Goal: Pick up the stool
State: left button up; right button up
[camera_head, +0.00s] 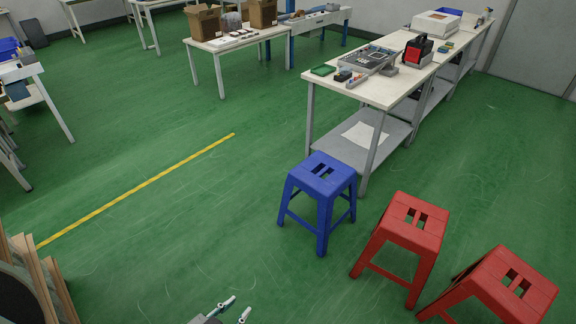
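A blue stool (321,174) stands upright on the green floor at the front end of the long workbench. A red stool (409,226) stands to its right and nearer to me. A second red stool (509,284) is at the bottom right, with its lower part cut off by the frame. My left gripper (236,309) shows at the bottom edge, below and left of the stools. Its two fingers are apart with nothing between them. It is well away from every stool. My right gripper does not show.
The long workbench (390,90) with devices stands behind the blue stool. Another table (214,46) with cardboard boxes (203,22) is at the back. Wooden boards (40,283) stand at the lower left. The floor around the yellow line (140,188) is clear.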

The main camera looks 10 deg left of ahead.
aim_at(306, 175)
jog(key=i+j+u, duration=0.15)
jog(key=i+u, duration=0.5)
jog(key=u, duration=0.15)
jog(key=i+u, duration=0.4)
jog(key=i+j+z, duration=0.2)
jog(key=i+z, duration=0.2)
jog(key=i+j+z, duration=0.4)
jog(key=i, duration=0.15)
jog(key=i+j+z, duration=0.15)
jog(key=z, duration=0.2)
jog(key=i+j+z, duration=0.4)
jog(key=z, duration=0.25)
jog(key=i+j+z, duration=0.2)
jog(key=j, duration=0.15)
jog(key=j+z, duration=0.2)
jog(key=i+j, duration=0.05)
jog(key=j, duration=0.05)
